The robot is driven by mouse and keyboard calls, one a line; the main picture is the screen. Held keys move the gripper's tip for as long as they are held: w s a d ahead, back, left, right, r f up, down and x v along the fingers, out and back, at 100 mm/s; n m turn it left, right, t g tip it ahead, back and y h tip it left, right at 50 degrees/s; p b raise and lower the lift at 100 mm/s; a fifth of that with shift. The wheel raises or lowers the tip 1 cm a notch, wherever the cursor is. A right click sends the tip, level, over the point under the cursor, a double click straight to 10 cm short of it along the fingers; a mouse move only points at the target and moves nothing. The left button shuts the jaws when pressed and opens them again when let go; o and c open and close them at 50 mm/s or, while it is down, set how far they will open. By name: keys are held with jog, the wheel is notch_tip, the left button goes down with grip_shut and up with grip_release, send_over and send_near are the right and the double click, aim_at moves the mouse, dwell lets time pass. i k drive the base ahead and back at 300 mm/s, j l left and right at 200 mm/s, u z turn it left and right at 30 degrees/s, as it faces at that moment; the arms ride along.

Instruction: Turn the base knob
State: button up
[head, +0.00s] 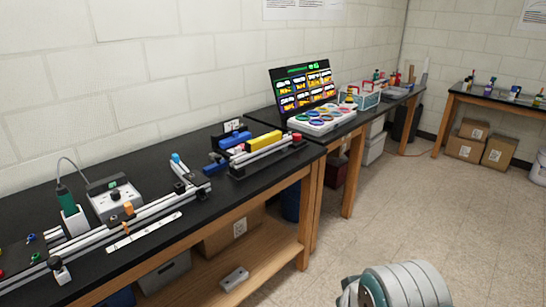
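A silver extrusion frame (150,212) lies along the black bench at the left, with small holders standing on it. An orange-brown knob (128,208) shows near its middle, and a dark knob (56,262) shows on a holder at its near left end. A second extrusion assembly (262,156) lies farther back, with a yellow block, blue cylinders and a red knob (297,137) at its right end. I cannot tell which of these is the base knob. My gripper is not in view; only a grey rounded part of my arm shows at the bottom right.
A grey box with a socket panel (113,198) and a green-handled tool in a white holder (69,209) stand behind the frame. A screen (303,86) and a tray of coloured discs (321,119) are farther back. Open floor (400,215) lies to the right.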

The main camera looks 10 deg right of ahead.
aim_at(296, 136)
jog(key=i+l+u, duration=0.25)
jog(key=i+l, duration=0.4)
jog(key=i, duration=0.2)
jog(key=i+l+u, duration=0.2)
jog(key=i+l, duration=0.55)
jog(key=i+l+u, duration=0.25)
jog(key=i+l, duration=0.55)
jog(key=l, duration=0.15)
